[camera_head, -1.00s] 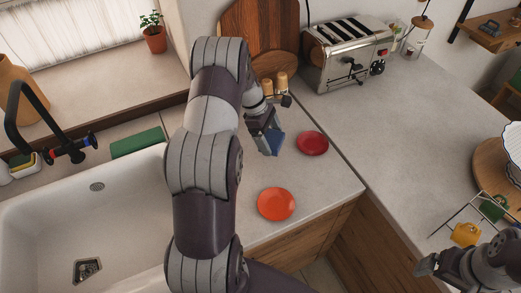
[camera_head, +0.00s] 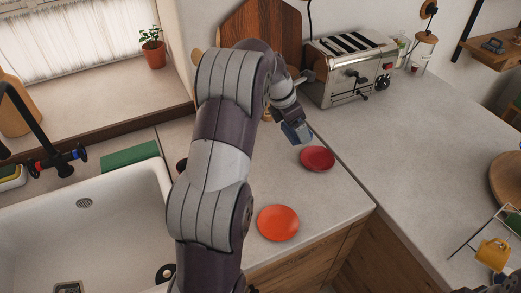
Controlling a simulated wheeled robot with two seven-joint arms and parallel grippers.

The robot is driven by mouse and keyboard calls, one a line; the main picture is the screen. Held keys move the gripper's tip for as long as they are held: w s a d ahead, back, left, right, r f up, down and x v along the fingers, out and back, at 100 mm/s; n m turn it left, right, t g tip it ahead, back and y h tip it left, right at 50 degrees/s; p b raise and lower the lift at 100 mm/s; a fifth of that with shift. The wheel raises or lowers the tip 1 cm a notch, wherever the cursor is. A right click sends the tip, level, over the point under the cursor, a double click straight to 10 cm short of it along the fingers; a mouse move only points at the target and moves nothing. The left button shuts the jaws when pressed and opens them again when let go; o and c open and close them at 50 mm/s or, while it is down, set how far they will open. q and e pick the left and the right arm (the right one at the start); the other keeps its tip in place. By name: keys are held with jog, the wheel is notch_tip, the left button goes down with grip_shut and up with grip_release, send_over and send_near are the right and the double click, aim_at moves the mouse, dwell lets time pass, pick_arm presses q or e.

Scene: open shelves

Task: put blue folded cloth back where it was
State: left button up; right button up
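The blue folded cloth (camera_head: 299,134) is between the fingers of my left gripper (camera_head: 294,126), above the counter and to the upper left of the red plate (camera_head: 317,158). The gripper looks shut on it, and the fingers hide part of the cloth. It seems to be off the counter, though its height is hard to judge.
An orange plate (camera_head: 278,223) lies near the counter's front edge. A toaster (camera_head: 347,68) and a wooden board (camera_head: 262,30) stand behind. The sink (camera_head: 95,235) is at left, with a green sponge (camera_head: 130,157) behind it.

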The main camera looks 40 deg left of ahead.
pick_arm(q)
jog(key=shift+n, duration=0.3)
jog(key=a+f, duration=0.2)
jog(key=a, duration=0.2)
jog(key=s+a+f+p, duration=0.1)
jog(key=a+f, duration=0.1)
jog(key=a, duration=0.1)
jog(key=a+f, duration=0.3)
jog(key=a, duration=0.1)
jog(key=shift+s+a, duration=0.3)
jog(key=shift+s, duration=0.1)
notch_tip(320, 180, down, 4)
jog(key=shift+d+r+p, duration=0.1)
jog(key=shift+r+p, duration=0.05)
jog(key=shift+p, duration=0.35)
jog(key=shift+f, duration=0.25)
jog(key=shift+f, duration=0.1)
jog(key=o, duration=0.7)
jog(key=shift+c, duration=0.2)
